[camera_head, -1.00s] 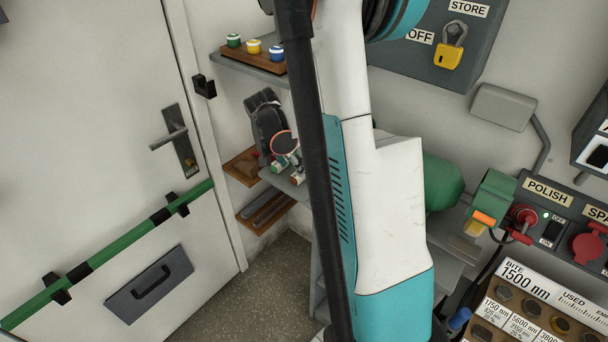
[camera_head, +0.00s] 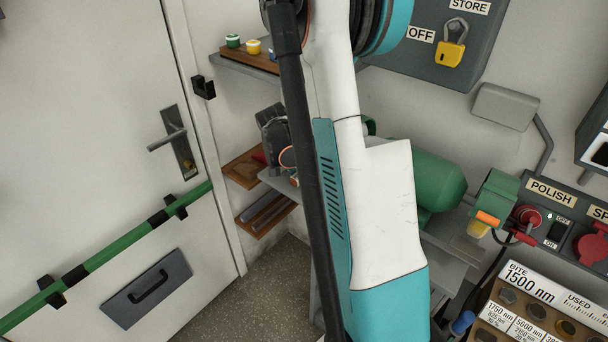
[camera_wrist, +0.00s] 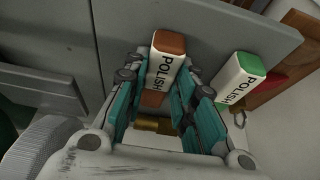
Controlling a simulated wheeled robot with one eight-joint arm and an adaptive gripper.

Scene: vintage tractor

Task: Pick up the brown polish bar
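The brown polish bar (camera_wrist: 169,42) shows in the wrist view, with a white sleeve printed POLISH. It lies near the edge of a grey shelf (camera_wrist: 226,28). My gripper (camera_wrist: 165,70) has its teal fingers on either side of the bar, with the sleeve between the fingertips. The fingers look apart, with no clear grip on the bar. A green polish bar (camera_wrist: 249,64) with a similar white sleeve lies to the right, outside the fingers.
In the head view, a shelf with small colored jars (camera_head: 254,47) is above. Wooden trays (camera_head: 266,214) hang on the wall below. A green machine (camera_head: 425,178) and the POLISH switch panel (camera_head: 553,195) are right of my arm. A door (camera_head: 100,130) is at left.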

